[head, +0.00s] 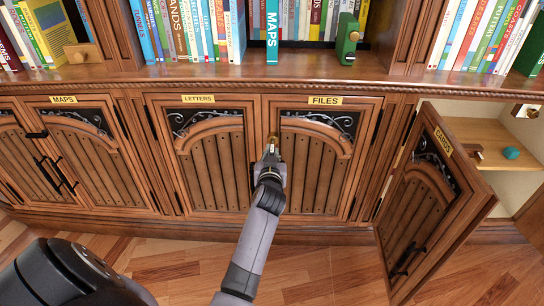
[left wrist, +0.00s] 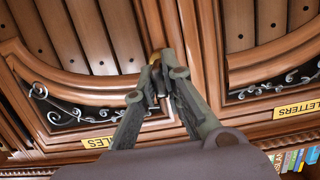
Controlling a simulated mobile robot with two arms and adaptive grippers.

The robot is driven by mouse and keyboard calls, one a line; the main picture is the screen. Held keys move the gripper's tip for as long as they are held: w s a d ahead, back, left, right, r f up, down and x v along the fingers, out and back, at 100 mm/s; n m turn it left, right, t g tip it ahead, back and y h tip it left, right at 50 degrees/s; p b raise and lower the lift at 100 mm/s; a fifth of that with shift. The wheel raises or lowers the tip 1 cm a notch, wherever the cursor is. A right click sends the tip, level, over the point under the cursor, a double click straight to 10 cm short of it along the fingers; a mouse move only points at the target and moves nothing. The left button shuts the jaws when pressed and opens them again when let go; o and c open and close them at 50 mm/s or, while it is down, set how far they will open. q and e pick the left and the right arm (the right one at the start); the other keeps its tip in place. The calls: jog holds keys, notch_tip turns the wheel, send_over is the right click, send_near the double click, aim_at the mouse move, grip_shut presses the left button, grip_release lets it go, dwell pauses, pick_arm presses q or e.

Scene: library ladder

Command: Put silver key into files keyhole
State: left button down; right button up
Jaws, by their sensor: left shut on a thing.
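My left gripper (head: 271,155) reaches to the inner edge of the files door (head: 312,185), where it meets the letters door. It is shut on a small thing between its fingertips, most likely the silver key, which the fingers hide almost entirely. In the left wrist view, the shut fingertips (left wrist: 150,92) point at a small brass-coloured piece (left wrist: 154,58) on the door edge. That brass piece also shows just above the fingertips in the head view (head: 273,137). I cannot tell whether the key is in the keyhole. My right gripper is out of view.
The cards door (head: 434,200) stands open at the right and juts over the floor, with a teal object (head: 511,153) on the shelf inside. The letters door (head: 212,180) and maps doors are closed. Books and a green object (head: 347,38) stand above the ledge.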

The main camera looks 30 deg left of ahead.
aim_at(272, 147)
pick_arm(q)
jog(key=shift+r+x, duration=0.2)
jog(key=shift+x, duration=0.85)
jog(key=c, duration=1.6)
grip_release()
notch_tip(272, 147, up, 10)
